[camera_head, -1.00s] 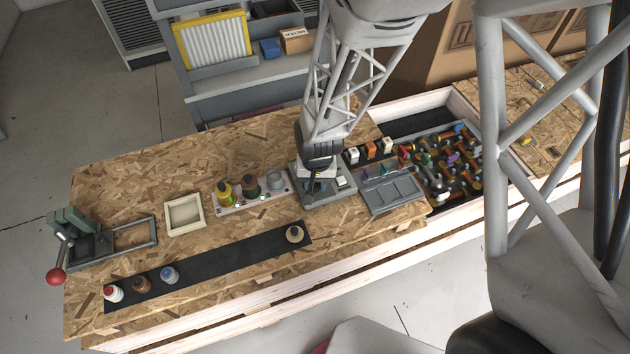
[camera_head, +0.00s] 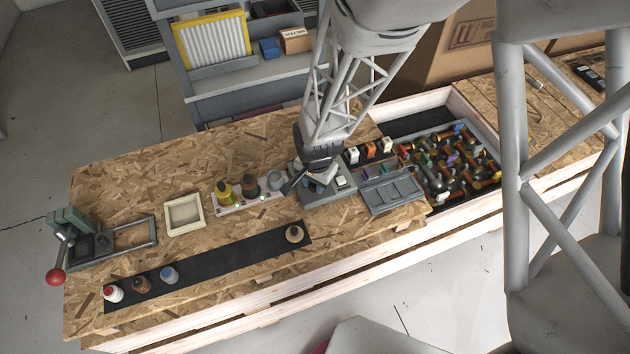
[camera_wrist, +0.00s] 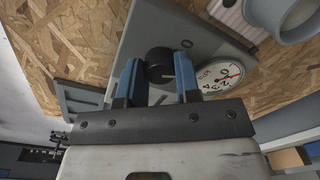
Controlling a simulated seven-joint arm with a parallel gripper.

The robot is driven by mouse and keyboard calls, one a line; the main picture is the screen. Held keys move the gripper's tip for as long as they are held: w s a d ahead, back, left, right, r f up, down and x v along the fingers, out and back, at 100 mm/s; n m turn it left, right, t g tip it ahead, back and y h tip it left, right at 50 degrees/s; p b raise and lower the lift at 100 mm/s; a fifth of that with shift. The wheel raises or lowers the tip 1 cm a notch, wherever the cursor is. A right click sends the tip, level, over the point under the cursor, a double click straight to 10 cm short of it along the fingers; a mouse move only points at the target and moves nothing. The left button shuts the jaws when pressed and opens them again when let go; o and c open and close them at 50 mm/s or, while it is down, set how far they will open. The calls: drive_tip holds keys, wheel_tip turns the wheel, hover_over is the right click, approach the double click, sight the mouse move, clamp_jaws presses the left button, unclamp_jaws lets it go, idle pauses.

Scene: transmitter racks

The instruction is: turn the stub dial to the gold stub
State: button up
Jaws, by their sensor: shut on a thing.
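The dial is a black round knob (camera_wrist: 159,58) with a pale pointer line, on a grey instrument box (camera_wrist: 138,30). My gripper (camera_wrist: 159,68) has its two blue fingers shut on opposite sides of the knob. In the head view my gripper (camera_head: 297,184) is down at the grey box (camera_head: 328,192) and hides the knob. A white round gauge (camera_wrist: 220,76) with numbers and a red mark sits beside the knob. A tan-gold capped stub (camera_head: 294,233) stands on the right end of the black strip; I cannot tell whether it is the gold stub.
A pale rack (camera_head: 235,206) holding yellow, dark and grey pieces stands just left of the box. Red, brown and blue pieces stand on the left of the black strip (camera_head: 230,257). A grey tray (camera_head: 392,194) and a crowded parts bin (camera_head: 484,200) lie right.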

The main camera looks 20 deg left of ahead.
drive_tip(key=o, duration=0.9)
drive_tip(key=shift+r, duration=0.2)
drive_tip(key=shift+d+r, duration=0.15)
drive_tip(key=shift+r, duration=3.55)
drive_tip(key=shift+d+r, duration=0.1)
